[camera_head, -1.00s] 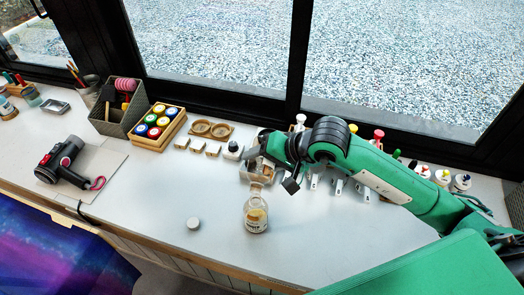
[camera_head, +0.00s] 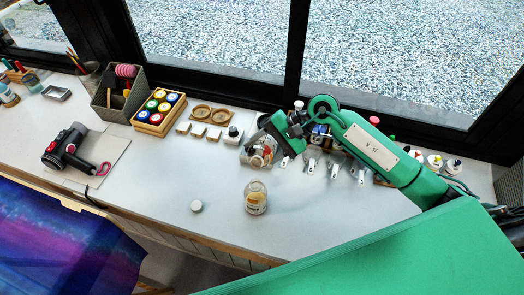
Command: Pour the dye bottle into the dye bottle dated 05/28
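A clear glass bottle (camera_head: 256,197) with a pale label and yellowish contents stands upright and uncapped near the front of the table. The date on its label is too small to read. My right gripper (camera_head: 271,139) is behind it, shut on a second clear dye bottle (camera_head: 262,153), which looks tilted and has some reddish-brown colour. The fingers partly hide this bottle. It is apart from the standing one. My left gripper is not in view.
A round grey cap (camera_head: 196,206) lies left of the standing bottle. A wooden box of coloured jars (camera_head: 158,112), a wooden holder (camera_head: 209,115), small white blocks (camera_head: 199,130) and a dark-capped bottle (camera_head: 232,135) stand behind. White clips (camera_head: 335,163) lie right. The front table is mostly clear.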

